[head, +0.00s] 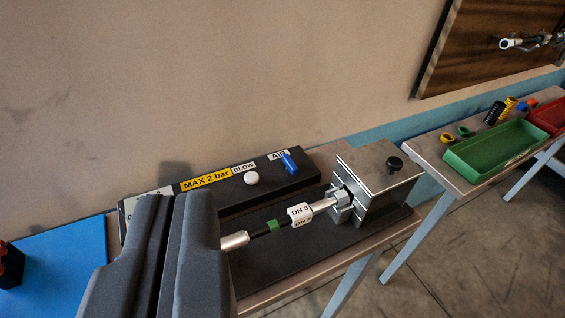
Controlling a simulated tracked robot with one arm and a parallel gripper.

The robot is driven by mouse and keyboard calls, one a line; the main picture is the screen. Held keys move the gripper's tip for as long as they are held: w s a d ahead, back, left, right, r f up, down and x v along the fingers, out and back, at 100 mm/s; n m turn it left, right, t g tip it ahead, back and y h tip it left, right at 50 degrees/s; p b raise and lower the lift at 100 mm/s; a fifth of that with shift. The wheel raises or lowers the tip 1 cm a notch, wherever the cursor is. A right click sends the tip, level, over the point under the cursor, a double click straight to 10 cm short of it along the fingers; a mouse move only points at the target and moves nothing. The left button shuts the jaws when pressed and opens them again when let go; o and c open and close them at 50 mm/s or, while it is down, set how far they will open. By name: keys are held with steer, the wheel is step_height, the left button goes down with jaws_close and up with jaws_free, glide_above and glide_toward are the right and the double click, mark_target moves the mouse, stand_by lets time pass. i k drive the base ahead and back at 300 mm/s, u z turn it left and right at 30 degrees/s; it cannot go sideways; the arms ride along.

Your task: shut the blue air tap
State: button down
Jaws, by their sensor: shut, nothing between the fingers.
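The blue air tap (289,163) is a small blue lever on the black panel (224,198), beside a label reading AIR. It stands at the panel's right end, against the wall side of the bench. A white round knob (251,178) sits to its left, under a label reading BLOW. My gripper (180,205) is large in the lower left, its two dark fingers shut with nothing between them. It is apart from the tap, to the left of it and nearer the camera. It hides the panel's left part.
A hose (265,228) with a DN 8 tag runs from behind my gripper to a metal block (378,177) with a black knob, right of the tap. A blue mat (50,262) lies left. A green tray (493,150) stands on another table at right. The wall is close behind.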

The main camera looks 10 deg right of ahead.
mark_target(292, 168)
steer(key=u, duration=2.6)
steer(key=k, duration=0.85)
steer(key=z, duration=1.65)
steer(key=i, duration=1)
